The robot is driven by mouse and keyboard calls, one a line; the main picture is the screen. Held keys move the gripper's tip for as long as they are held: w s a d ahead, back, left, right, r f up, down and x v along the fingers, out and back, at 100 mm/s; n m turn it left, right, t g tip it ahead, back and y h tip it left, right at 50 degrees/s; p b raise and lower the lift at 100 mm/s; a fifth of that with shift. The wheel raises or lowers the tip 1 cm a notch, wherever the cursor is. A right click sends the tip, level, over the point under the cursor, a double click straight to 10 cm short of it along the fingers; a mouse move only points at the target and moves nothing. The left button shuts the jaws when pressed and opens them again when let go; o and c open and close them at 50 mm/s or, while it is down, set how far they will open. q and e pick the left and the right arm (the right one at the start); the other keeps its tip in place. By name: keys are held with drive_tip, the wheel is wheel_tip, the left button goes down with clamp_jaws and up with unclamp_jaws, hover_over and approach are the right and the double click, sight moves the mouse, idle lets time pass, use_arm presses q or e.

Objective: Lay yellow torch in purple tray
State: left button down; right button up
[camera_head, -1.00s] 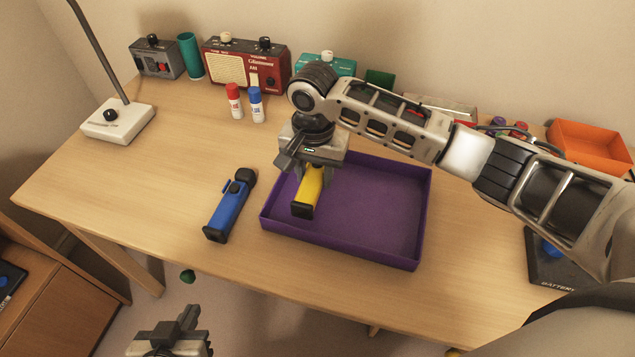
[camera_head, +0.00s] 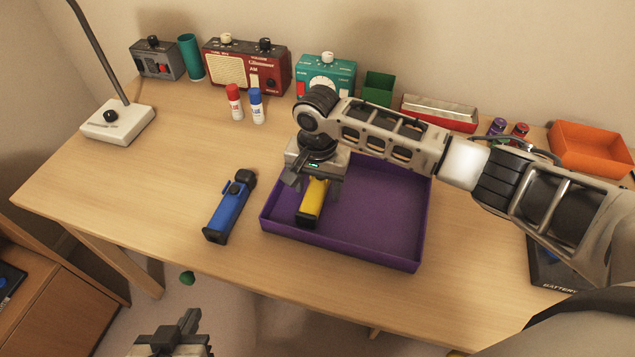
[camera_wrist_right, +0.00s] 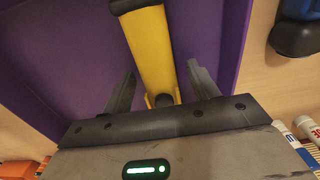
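The yellow torch (camera_head: 312,204) is inside the purple tray (camera_head: 395,254), near its left side, and looks to lie on the tray floor. My right gripper (camera_head: 313,184) is over the torch's far end. In the right wrist view the yellow torch (camera_wrist_right: 151,48) runs between the two fingers of the right gripper (camera_wrist_right: 161,75). A gap shows on each side, so the fingers are open around it. The purple tray also shows there (camera_wrist_right: 208,35). My left gripper (camera_head: 175,338) is low at the bottom left, off the table, with no object visible in it.
A blue torch (camera_head: 230,207) lies on the desk just left of the tray. Red and blue glue sticks (camera_head: 256,106), radios (camera_head: 245,68), a green box (camera_head: 378,89) and an orange tray (camera_head: 590,150) stand along the back.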

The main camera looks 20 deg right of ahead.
sight(317, 185)
drive_tip(key=shift+r, duration=0.1)
wheel_tip(317, 185, up, 12)
drive_tip(key=shift+p, duration=0.45)
idle(0.4)
